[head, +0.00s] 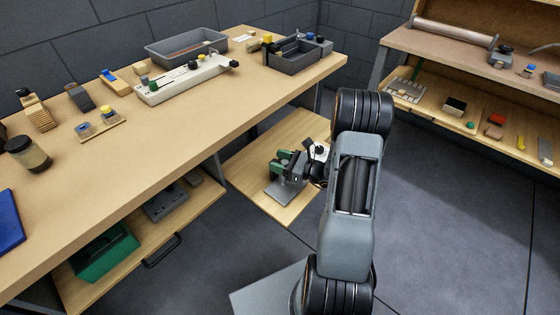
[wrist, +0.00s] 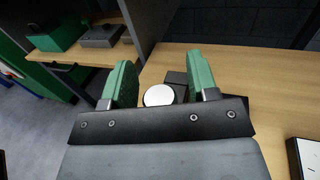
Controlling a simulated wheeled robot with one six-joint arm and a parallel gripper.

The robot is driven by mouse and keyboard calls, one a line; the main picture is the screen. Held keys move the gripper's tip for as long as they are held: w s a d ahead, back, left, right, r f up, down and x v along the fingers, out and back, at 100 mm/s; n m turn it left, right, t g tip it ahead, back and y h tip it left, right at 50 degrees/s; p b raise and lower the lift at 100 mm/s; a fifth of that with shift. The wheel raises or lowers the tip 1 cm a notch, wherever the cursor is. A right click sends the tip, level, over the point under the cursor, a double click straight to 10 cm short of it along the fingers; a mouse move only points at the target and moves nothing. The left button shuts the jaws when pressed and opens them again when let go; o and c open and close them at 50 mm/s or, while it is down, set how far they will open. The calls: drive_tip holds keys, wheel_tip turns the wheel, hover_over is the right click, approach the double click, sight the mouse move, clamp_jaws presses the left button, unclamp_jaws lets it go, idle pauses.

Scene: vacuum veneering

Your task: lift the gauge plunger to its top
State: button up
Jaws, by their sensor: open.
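My gripper (head: 285,164) is low over the small wooden table on the floor side of the bench. In the wrist view its two green fingers (wrist: 161,78) stand wide apart with nothing clamped between them. A round white disc (wrist: 158,96), which looks like the gauge's face or cap, shows between the fingers, with a dark block (wrist: 176,78) just behind it. Contact with the fingers cannot be told. In the head view a grey plate (head: 283,193) lies under the gripper, and the gripper hides most of the gauge. The plunger cannot be made out clearly.
The low wooden table (head: 248,160) has bare room to the left of the gripper. A white box (wrist: 306,158) stands at the right in the wrist view. The long bench (head: 190,120) with trays and blocks rises behind. A green bin (head: 105,252) sits on a lower shelf.

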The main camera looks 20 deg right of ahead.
drive_tip(key=shift+c, duration=0.3)
clamp_jaws()
wheel_tip(320, 180, up, 2)
drive_tip(key=shift+r+p, duration=0.1)
drive_tip(key=shift+p, duration=0.85)
drive_tip(key=shift+o, duration=0.3)
unclamp_jaws()
drive_tip(key=shift+d, duration=0.1)
drive_tip(key=v, duration=1.3)
drive_tip(key=shift+s+d, duration=0.25)
